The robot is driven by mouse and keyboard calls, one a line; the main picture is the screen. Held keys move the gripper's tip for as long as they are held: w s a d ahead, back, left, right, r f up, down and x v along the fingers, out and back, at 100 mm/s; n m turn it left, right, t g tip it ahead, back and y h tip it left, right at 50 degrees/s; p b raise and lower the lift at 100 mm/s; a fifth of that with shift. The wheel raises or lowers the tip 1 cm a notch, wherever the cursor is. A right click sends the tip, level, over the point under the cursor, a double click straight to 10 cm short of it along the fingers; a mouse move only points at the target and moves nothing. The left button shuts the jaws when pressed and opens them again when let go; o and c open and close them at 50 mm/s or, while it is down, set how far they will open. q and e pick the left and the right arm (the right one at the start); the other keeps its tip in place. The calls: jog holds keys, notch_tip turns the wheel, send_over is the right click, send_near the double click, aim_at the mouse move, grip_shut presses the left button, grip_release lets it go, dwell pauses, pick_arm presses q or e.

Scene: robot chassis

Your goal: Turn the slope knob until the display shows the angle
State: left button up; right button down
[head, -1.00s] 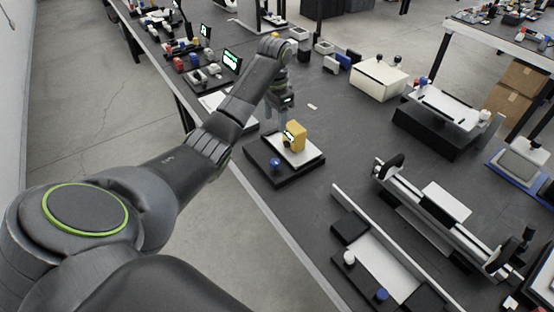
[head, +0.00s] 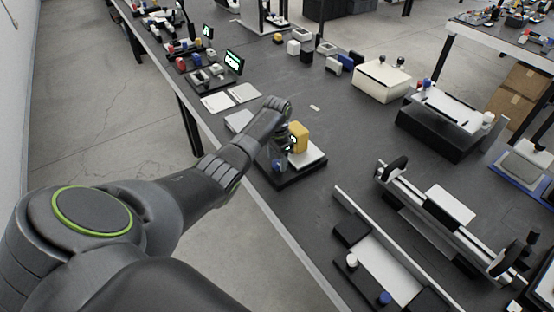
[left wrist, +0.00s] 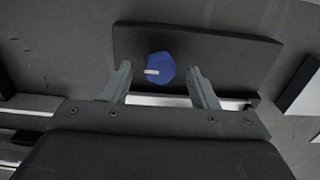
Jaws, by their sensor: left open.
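The blue slope knob (left wrist: 160,67) with a white pointer mark sits on a black base plate (left wrist: 225,55) in the left wrist view. The pointer points left there. In the head view the knob (head: 277,164) shows beside a white plate (head: 310,156) with a yellow block (head: 299,137). My right gripper is not in view.
A rail device (head: 445,215) with black handles and a tray with white and blue knobs (head: 384,298) stand to the right. A cream box (head: 381,79) stands behind. Lit displays (head: 234,62) and panels line the far left table edge. Bare tabletop (head: 340,130) lies right of the slope device.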

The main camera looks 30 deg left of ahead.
pick_arm(q)
jog(key=shift+f, duration=0.4)
jog(key=c, duration=1)
